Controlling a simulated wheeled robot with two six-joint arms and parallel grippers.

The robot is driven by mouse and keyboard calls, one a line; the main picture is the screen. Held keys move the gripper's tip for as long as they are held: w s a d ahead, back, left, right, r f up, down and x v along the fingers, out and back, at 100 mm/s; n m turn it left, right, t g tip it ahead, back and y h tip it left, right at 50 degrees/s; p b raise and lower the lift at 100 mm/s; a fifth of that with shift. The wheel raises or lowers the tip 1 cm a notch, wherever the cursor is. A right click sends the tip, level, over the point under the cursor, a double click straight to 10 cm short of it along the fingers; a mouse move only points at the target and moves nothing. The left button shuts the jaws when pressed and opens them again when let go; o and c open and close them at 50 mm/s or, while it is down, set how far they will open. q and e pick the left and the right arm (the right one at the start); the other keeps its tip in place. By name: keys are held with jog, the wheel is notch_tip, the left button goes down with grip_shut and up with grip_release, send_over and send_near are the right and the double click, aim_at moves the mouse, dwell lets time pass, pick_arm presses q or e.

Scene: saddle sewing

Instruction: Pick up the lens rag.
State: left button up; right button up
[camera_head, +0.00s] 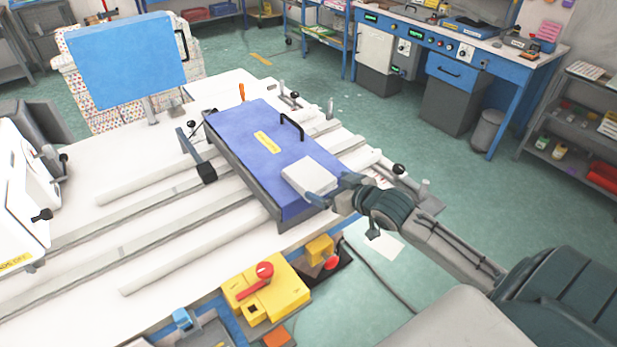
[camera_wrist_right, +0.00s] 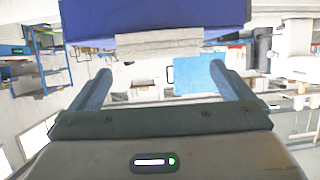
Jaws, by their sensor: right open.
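The lens rag looks to be the pale grey-white folded cloth (camera_head: 311,175) at the near right end of the blue panel (camera_head: 243,148). It also shows in the right wrist view (camera_wrist_right: 160,43), against the edge of the blue panel. My right gripper (camera_head: 336,192) is open at the rag's near right edge. In the right wrist view its two fingers (camera_wrist_right: 161,88) are spread wide, with the rag ahead of the gap and nothing held. I cannot tell whether a finger touches the rag. My left gripper is not in view.
The blue panel has a black handle (camera_head: 292,127) and lies on a white table (camera_head: 90,250) with long rails. A yellow control box (camera_head: 266,290) with a red lever stands at the near edge. A blue board (camera_head: 126,60) stands behind.

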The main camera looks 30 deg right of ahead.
aim_at(317, 180)
jog(key=shift+w+f, duration=0.25)
jog(key=shift+w, duration=0.45)
jog(key=shift+w+a+f+p, duration=0.15)
jog(key=shift+w+p, duration=0.35)
jog(key=shift+w, duration=0.1)
jog(key=p+x, duration=0.1)
jog(key=x, duration=0.2)
jog(key=shift+w+a+f, duration=0.1)
jog(key=shift+w+f, duration=0.3)
jog(key=shift+w, duration=0.05)
jog(key=c, duration=0.8)
jog(key=shift+o, duration=0.2)
jog(key=shift+r, duration=0.1)
